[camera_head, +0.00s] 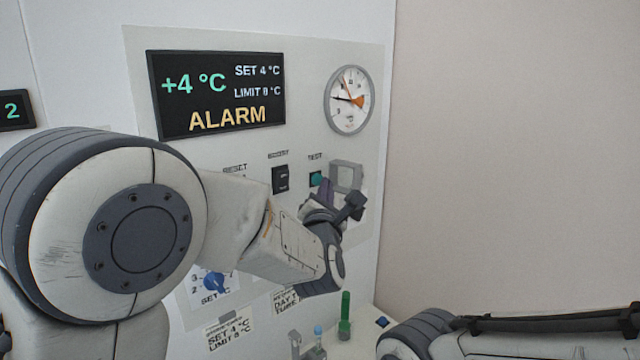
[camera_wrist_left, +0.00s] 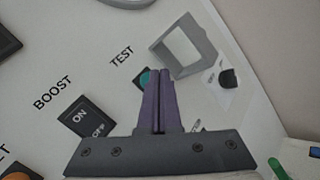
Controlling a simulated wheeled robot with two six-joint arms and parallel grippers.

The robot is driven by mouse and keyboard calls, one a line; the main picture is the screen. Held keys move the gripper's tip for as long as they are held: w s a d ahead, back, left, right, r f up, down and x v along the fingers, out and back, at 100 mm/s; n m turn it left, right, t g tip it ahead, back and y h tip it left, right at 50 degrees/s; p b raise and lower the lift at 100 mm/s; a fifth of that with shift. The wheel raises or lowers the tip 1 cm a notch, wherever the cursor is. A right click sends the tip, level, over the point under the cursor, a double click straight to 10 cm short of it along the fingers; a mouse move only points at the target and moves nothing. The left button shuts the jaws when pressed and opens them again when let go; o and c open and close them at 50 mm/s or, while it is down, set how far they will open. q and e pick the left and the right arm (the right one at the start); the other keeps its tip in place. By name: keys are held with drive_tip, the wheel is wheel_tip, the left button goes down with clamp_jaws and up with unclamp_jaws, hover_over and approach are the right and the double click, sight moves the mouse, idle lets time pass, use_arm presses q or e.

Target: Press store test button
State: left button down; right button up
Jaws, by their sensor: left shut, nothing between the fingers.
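The teal test button (camera_head: 316,179) sits under the TEST label on the white panel (camera_head: 305,110). In the left wrist view the button (camera_wrist_left: 144,79) shows only in part beside my left fingertips. My left gripper (camera_head: 325,188) is shut and empty, its purple fingers (camera_wrist_left: 159,75) pointing at the panel by the button. I cannot tell whether they touch it. A grey square frame (camera_head: 346,164) stands out from the panel just right of the button. The display (camera_head: 216,94) reads +4 °C, SET 4 °C and ALARM. My right gripper is out of view.
A dark BOOST rocker switch (camera_head: 280,180) is left of the button. A round dial gauge (camera_head: 349,100) is above right. Below are a blue SET knob (camera_head: 214,281) and a green tube (camera_head: 345,318). My right forearm crosses the bottom right corner.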

use_arm(q)
drive_tip(key=shift+s+d, duration=0.25)
drive_tip(key=shift+s, duration=0.05)
drive_tip(key=shift+s+d+b, duration=1.05)
drive_tip(key=shift+s+d, duration=0.7)
